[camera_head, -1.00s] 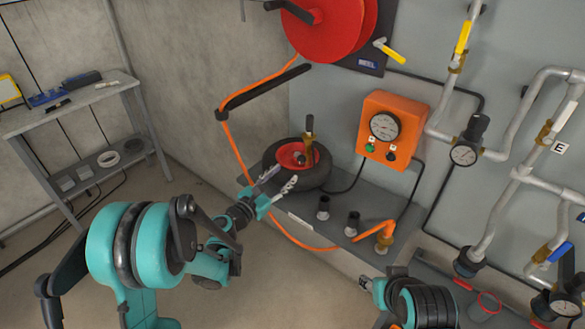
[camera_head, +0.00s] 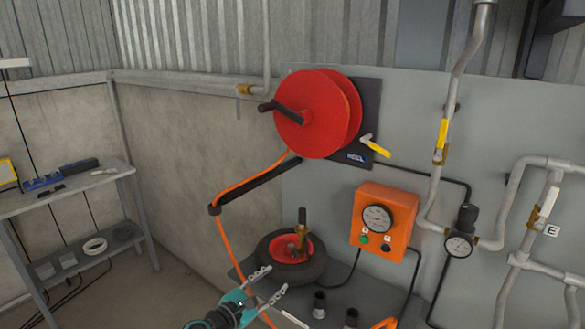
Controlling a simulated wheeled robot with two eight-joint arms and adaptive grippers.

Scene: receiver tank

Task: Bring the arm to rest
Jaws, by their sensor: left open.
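My left gripper (camera_head: 268,286) shows at the bottom centre of the head view. Its two grey fingers are spread open with nothing between them. They are at the near left side of a black tyre with a red hub (camera_head: 291,258); whether they touch it I cannot tell. A brass fitting with a dark upright handle (camera_head: 302,228) stands on the hub. Most of my left arm is below the picture's edge. My right gripper is not in view.
The tyre lies on a grey bench (camera_head: 370,296) with dark stub fittings (camera_head: 320,303). Behind it are an orange gauge box (camera_head: 384,222), a red hose reel (camera_head: 318,112) and an orange hose (camera_head: 232,247). Pipes (camera_head: 484,243) line the right wall. A side table (camera_head: 70,186) stands left.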

